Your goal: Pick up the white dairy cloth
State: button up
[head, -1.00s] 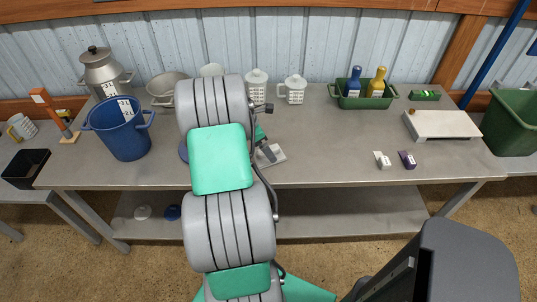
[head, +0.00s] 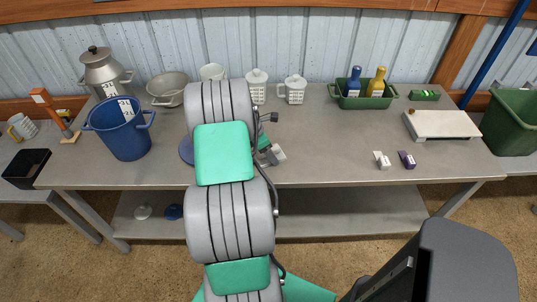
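A small pale piece (head: 279,153), likely the white dairy cloth, shows just right of my arm above the middle of the table. It looks small and bunched, and part of it is hidden. My gripper (head: 267,152) is mostly hidden behind my own arm; only a dark and green bit shows against the pale piece. I cannot make out the fingers, or whether they hold the piece.
The grey table (head: 330,150) has clear room right of my arm. A blue bucket (head: 122,132) stands left, with a metal can (head: 103,72) behind. White jugs (head: 292,90), a green bottle tray (head: 362,101), small boxes (head: 382,160) and a white board (head: 443,124) lie around.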

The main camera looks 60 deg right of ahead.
aim_at(269, 162)
jog(key=c, duration=0.5)
jog(key=shift+r, duration=0.15)
jog(key=shift+r, duration=0.25)
notch_tip(269, 162, up, 3)
jog(key=shift+f, duration=0.15)
jog(key=a+r, duration=0.1)
jog(key=s+a+r, duration=0.1)
jog(key=a+r, duration=0.1)
jog(key=r, duration=0.1)
jog(key=shift+s+a+r, duration=0.1)
jog(key=shift+s, duration=0.2)
jog(key=s+a+r, duration=0.1)
jog(key=a, duration=0.2)
jog(key=s+a+r, duration=0.2)
jog(key=a, duration=0.1)
jog(key=s+a+r, duration=0.1)
jog(key=a+r, duration=0.1)
jog(key=a, duration=0.1)
jog(key=shift+s+a+r+b, duration=0.2)
jog(key=shift+s+b, duration=0.15)
